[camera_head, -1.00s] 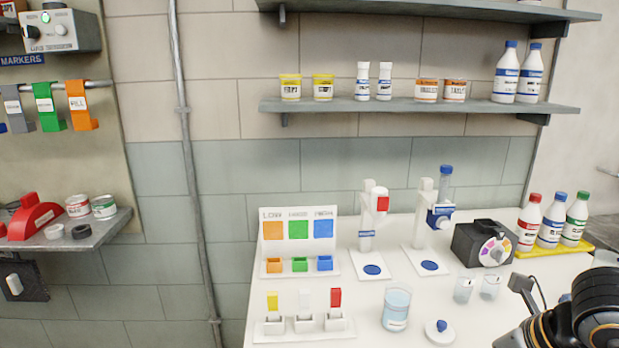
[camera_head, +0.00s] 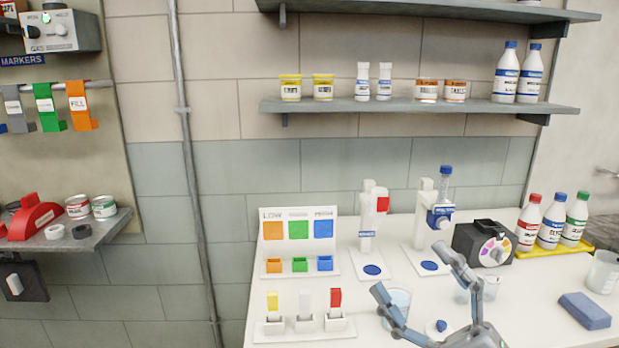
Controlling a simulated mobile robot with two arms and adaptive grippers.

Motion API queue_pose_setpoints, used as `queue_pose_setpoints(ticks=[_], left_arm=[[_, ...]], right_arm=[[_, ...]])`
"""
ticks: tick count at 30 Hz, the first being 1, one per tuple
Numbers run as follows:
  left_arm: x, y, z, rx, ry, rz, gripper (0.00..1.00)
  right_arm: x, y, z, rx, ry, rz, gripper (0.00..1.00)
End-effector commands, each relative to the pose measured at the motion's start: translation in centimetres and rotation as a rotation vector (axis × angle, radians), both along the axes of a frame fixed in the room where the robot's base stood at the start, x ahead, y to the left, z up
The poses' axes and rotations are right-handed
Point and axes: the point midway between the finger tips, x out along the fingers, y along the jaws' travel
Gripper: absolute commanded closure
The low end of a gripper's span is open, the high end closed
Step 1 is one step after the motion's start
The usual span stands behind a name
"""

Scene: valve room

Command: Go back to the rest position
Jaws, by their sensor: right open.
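My right gripper (camera_head: 408,283) shows at the lower right of the head view, over the white table (camera_head: 375,325). Its two grey fingers are spread wide and hold nothing. They partly cover a clear beaker of pale blue liquid (camera_head: 398,299) and the small glasses (camera_head: 490,288) beside it. A white lid with a blue knob (camera_head: 437,327) lies close to the gripper's palm. I cannot tell whether the fingers touch any of these. My left gripper is not in view.
Two white dispensers (camera_head: 368,235) and a dark box with a coloured dial (camera_head: 484,243) stand behind the gripper. A colour-card stand (camera_head: 298,229) is to the left.

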Motion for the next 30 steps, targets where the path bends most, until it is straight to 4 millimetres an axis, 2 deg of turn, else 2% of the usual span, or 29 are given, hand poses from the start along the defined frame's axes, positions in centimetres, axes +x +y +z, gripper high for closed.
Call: queue_pose_setpoints(ticks=[3, 5, 7, 11, 12, 15, 18, 21, 27, 28, 30], left_arm=[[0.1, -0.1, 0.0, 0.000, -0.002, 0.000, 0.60], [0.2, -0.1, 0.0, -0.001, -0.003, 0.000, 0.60], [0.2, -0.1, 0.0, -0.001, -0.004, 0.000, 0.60], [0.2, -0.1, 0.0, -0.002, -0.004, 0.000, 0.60], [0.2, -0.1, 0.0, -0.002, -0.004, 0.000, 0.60], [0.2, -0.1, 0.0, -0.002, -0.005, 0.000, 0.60], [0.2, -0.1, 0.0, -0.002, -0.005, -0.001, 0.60], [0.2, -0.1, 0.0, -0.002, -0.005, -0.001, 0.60], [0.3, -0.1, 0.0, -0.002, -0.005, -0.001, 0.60], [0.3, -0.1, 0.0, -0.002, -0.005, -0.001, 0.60], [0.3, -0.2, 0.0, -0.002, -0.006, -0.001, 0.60]], right_arm=[[3.3, -5.1, -5.0, 0.226, 0.284, -0.194, 0.19], [4.3, -7.4, -8.9, 0.316, 0.447, -0.293, 0.19], [4.5, -9.5, -13.8, 0.396, 0.639, -0.397, 0.19], [2.4, -11.6, -23.3, 0.487, 0.996, -0.558, 0.19], [1.1, -11.8, -26.0, 0.503, 1.105, -0.596, 0.19], [-2.5, -11.6, -31.8, 0.518, 1.354, -0.670, 0.19], [-6.3, -10.9, -35.9, 0.514, 1.560, -0.716, 0.19], [-9.8, -10.0, -38.7, 0.500, 1.732, -0.741, 0.19], [-16.7, -7.9, -42.3, 0.451, 2.037, -0.754, 0.19], [-17.6, -7.6, -42.7, 0.442, 2.075, -0.755, 0.19], [-16.5, -7.7, -45.0, 0.437, 2.067, -0.761, 0.19]])
